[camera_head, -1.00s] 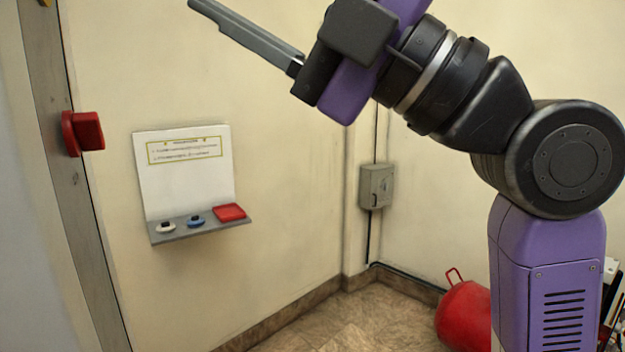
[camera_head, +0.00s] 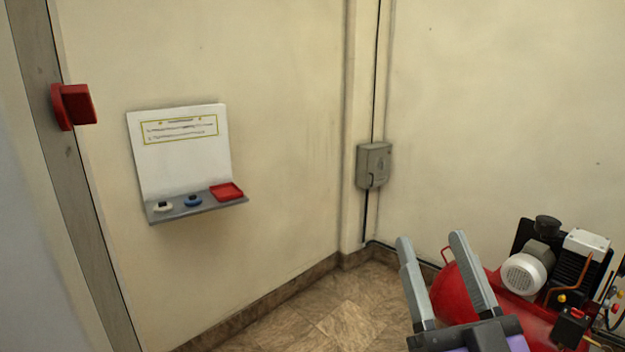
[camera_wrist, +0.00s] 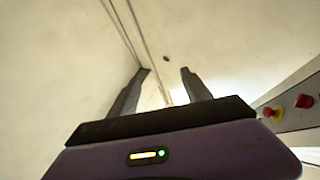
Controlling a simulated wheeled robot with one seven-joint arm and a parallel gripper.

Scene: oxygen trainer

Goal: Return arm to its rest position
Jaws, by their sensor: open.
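My gripper (camera_head: 431,240) is at the lower right of the head view, in front of the red compressor tank. Its two grey fingers point up and stand apart, with nothing between them. In the wrist view the fingers (camera_wrist: 162,84) are also spread and empty, with bare wall beyond them. The rest of my arm is out of the head view, below its edge.
A wall shelf (camera_head: 190,211) holds a white piece (camera_head: 163,207), a blue piece (camera_head: 193,201) and a red tray (camera_head: 227,190). A grey box (camera_head: 373,165) hangs near the corner. A red compressor (camera_head: 470,290) stands right. Floor (camera_head: 330,310) is clear at centre.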

